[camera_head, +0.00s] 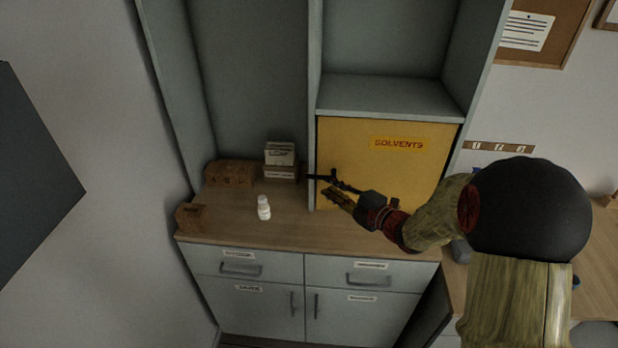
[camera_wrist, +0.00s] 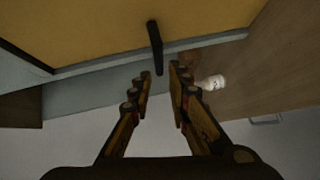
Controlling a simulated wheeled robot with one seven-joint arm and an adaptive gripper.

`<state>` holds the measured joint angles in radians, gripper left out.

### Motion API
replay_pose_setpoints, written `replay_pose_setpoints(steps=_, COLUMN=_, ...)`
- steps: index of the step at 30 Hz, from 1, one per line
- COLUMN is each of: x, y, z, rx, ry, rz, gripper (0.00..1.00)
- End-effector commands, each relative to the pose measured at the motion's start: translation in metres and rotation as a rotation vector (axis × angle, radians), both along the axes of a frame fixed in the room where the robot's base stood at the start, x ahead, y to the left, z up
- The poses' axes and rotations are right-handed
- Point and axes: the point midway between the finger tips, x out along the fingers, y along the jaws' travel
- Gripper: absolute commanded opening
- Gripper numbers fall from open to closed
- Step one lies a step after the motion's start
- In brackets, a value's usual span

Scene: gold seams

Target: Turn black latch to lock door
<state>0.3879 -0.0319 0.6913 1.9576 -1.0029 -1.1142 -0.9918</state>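The yellow door (camera_head: 410,150) labelled SOLVENTS is closed flush in the grey cabinet. It fills the top of the wrist view (camera_wrist: 100,30). The black latch (camera_wrist: 154,42) is a short bar at the door's edge in the wrist view, pointing down the picture. In the head view it is hard to tell from my dark fingers. My gripper (camera_head: 332,187) is at the door's lower left corner. In the wrist view my gripper (camera_wrist: 161,70) is open, with a fingertip on each side of the latch's lower end. I cannot tell whether either finger touches it.
A white bottle (camera_head: 264,208) stands on the wooden counter (camera_head: 235,225), left of my gripper. Small boxes (camera_head: 280,155) and wooden holders (camera_head: 229,174) stand farther left and back. The cabinet's upright divider (camera_head: 313,130) is close beside my fingertips. Drawers (camera_head: 240,266) are below.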

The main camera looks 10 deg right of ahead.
Motion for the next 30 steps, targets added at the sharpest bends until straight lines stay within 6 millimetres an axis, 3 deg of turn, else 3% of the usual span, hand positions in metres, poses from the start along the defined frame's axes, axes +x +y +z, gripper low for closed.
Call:
replay_pose_setpoints(steps=15, x=0.059, y=0.032, z=-0.009, rx=0.001, ry=-0.001, rz=0.002, gripper=0.18)
replay_pose_setpoints(steps=27, x=0.067, y=0.035, z=-0.009, rx=0.002, ry=-0.001, rz=-0.001, gripper=0.18)
replay_pose_setpoints(steps=30, x=0.067, y=0.035, z=-0.009, rx=0.002, ry=-0.001, rz=-0.001, gripper=0.13)
